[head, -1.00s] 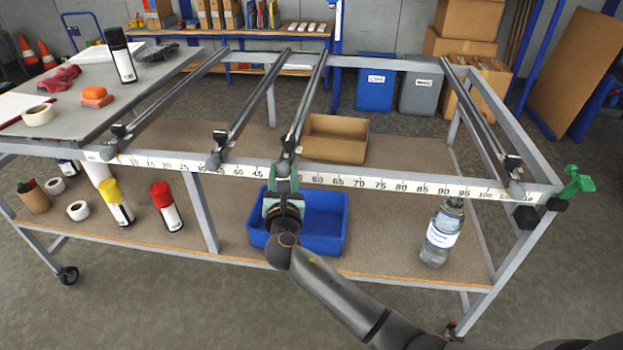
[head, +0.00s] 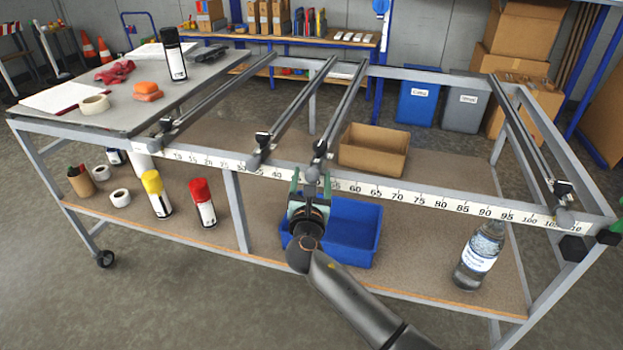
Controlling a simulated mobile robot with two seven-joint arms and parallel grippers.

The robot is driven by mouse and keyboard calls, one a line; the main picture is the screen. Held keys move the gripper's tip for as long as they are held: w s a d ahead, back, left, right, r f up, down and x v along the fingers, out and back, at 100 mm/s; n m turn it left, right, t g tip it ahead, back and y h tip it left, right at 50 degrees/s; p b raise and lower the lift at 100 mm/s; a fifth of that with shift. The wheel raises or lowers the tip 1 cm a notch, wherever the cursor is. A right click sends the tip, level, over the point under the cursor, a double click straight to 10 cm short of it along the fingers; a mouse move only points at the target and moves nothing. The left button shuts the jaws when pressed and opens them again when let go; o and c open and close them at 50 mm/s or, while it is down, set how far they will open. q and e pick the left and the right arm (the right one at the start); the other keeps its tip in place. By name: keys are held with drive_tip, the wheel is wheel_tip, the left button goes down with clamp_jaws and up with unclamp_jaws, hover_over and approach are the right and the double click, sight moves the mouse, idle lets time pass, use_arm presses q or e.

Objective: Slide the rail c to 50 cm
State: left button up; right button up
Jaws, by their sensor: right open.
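Several dark rails with grey end knobs lie across the grey frame. The third from the left, which I take for rail c (head: 340,115), has its end block (head: 319,147) and knob (head: 312,174) over the front scale (head: 400,193). It stands between the 40 and 55 marks, near 50; the exact mark is hidden by the knob and gripper. My right gripper (head: 311,185) is at this knob from the front, with green fingers open on either side of it. Whether they touch it I cannot tell. My left gripper is not in view.
Another rail (head: 300,105) stands close on the left; one (head: 525,140) is far right. A blue bin (head: 350,240), a cardboard box (head: 374,150) and a bottle (head: 480,255) stand on the lower shelf (head: 430,265). The scale right of rail c is clear up to the far rail.

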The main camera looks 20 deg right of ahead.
drive_tip(key=shift+s, duration=0.1)
drive_tip(key=shift+s+a, duration=0.1)
drive_tip(key=shift+s, duration=0.25)
drive_tip(key=v, duration=1.1)
drive_tip(key=shift+s+p, duration=0.3)
drive_tip(key=shift+p, duration=0.1)
drive_tip(key=shift+a, duration=0.1)
